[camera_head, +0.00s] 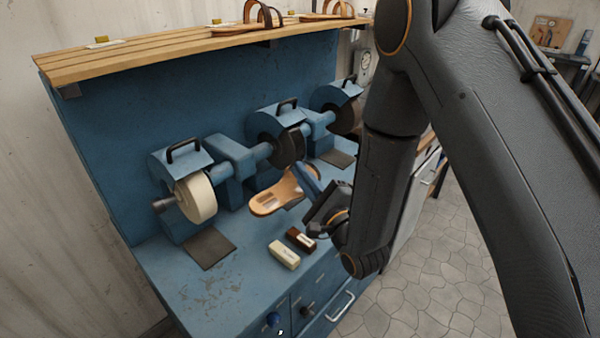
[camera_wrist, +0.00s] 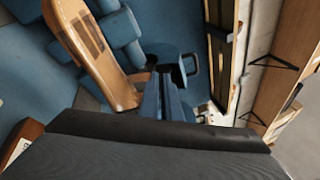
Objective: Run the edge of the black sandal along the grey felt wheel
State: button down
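A sandal with a tan footbed (camera_head: 268,203) is held up in front of the middle wheel. No black strap can be made out on it. It also shows at the upper left of the wrist view (camera_wrist: 98,62). My gripper (camera_head: 306,183) has its blue fingers closed at one end of the sandal; the contact is partly hidden. A dark grey wheel (camera_head: 291,147) sits under the middle blue hood, close behind the sandal. Whether they touch cannot be told. A cream wheel (camera_head: 197,198) is at the left, and a brownish wheel (camera_head: 348,117) at the right, partly behind my arm.
A cream block (camera_head: 284,255) and a dark brown block (camera_head: 300,239) lie on the blue bench (camera_head: 200,290) below the sandal. A dark pad (camera_head: 208,249) lies under the cream wheel. A wooden shelf (camera_head: 150,55) with sandals runs above. The bench's front left is clear.

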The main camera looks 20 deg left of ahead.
jog(key=shift+s+d+f+b, duration=0.1)
jog(key=shift+s+d+f, duration=0.2)
jog(key=shift+d, duration=0.5)
jog(key=shift+s+d+f+b, duration=0.15)
jog(key=shift+s+d, duration=0.2)
jog(key=shift+d, duration=0.5)
jog(key=shift+s+d+f+b, duration=0.1)
jog(key=shift+s+d+f, duration=0.2)
jog(key=shift+d, duration=0.5)
jog(key=shift+r, duration=0.15)
